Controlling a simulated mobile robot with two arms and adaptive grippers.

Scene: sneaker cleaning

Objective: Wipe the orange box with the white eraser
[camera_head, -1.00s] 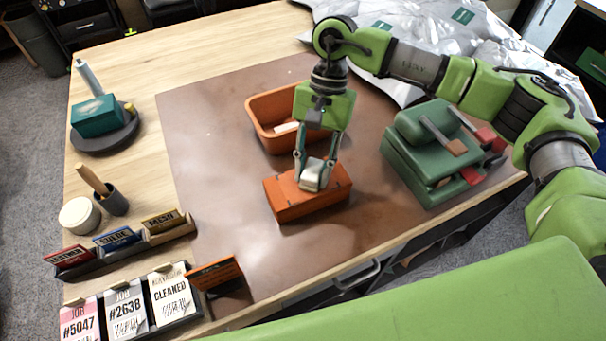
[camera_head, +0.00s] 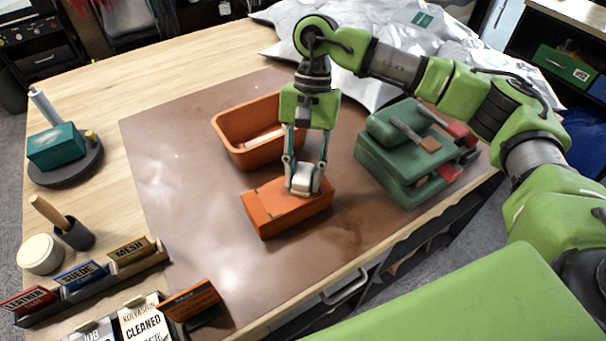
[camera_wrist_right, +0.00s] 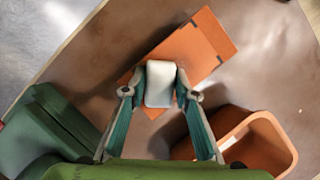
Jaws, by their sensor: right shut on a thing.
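The orange box (camera_head: 290,212) lies on the brown mat in the middle of the table, and its top also shows in the right wrist view (camera_wrist_right: 196,47). My right gripper (camera_head: 303,182) points down over the box's top. It is shut on the white eraser (camera_wrist_right: 160,83), which sits between its fingertips. The eraser is at the box's top, toward its right end in the head view. It looks to be touching, though the contact itself is hidden. My left gripper is in neither current view.
An orange open bin (camera_head: 231,141) stands just behind the box with something pale inside. A green case (camera_head: 385,165) stands to the right. Label holders (camera_head: 88,277) and an orange card (camera_head: 190,299) are at the front left. The mat's left part is clear.

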